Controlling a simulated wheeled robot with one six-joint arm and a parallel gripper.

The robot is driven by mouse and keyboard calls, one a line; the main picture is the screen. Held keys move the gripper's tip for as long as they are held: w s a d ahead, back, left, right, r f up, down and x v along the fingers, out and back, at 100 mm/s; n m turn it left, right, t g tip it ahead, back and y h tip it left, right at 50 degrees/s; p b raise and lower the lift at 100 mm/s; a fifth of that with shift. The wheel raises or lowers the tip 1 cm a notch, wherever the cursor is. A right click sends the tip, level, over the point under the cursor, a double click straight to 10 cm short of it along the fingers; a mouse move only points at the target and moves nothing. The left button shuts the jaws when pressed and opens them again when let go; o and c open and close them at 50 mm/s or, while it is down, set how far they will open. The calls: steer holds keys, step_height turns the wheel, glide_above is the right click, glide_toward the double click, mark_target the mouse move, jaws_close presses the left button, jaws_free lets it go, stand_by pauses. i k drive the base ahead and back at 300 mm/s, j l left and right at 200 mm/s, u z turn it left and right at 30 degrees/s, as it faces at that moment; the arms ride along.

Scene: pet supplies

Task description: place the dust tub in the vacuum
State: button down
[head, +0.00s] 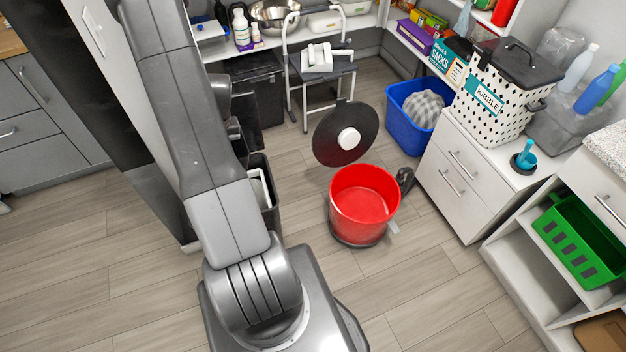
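A red round tub-shaped body (364,193) stands upright and open-topped on a dark base on the floor, right of my arm; it looks like the vacuum. A black disc with a white centre (345,134) stands tilted up behind it, like a raised lid. The inside of the red body shows plain red. I cannot pick out a separate dust tub with certainty. A dark box with a white rim inside (267,205) is partly hidden behind my arm. Dark parts beside my arm may belong to my wrist; my gripper's fingers cannot be made out, nor anything in them.
A blue bin (402,119) with a grey bundle and a white drawer cabinet (462,183) stand to the right. A step stool (323,77) with a white item stands behind. A green basket (580,243) sits on the right shelf. The floor in front is clear.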

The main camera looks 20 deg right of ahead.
mark_target(360, 213)
steer(key=l, duration=0.95)
steer(key=i+l, duration=0.1)
steer(key=l, duration=0.85)
steer(key=k+z, duration=0.05)
